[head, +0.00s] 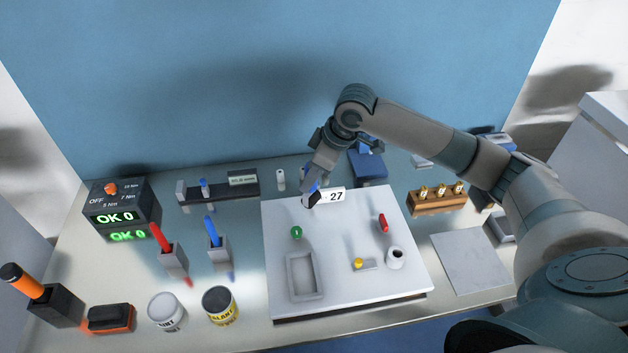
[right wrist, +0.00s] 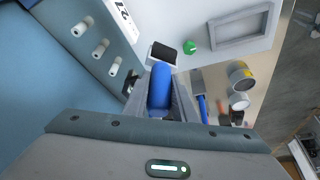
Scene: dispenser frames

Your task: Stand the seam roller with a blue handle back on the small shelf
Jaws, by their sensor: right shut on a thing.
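The seam roller's blue handle (right wrist: 160,88) is between the fingers of my right gripper (right wrist: 163,100), which is shut on it. The roller's dark end with a pale edge (right wrist: 163,54) points away from the wrist. In the head view my right gripper (head: 314,186) is at the back edge of the white board, beside the 27 label, with a bit of blue at its fingers. Whether the roller touches anything below is unclear. I cannot tell for certain which piece is the small shelf. My left gripper is out of view.
The white board (head: 340,275) bears a green knob (head: 296,232), a red piece (head: 383,223) and a grey tray (head: 289,280). A dark rack (head: 238,194), a blue block (head: 369,167) and white posts (head: 280,179) stand at the back. Cans and holders fill the left.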

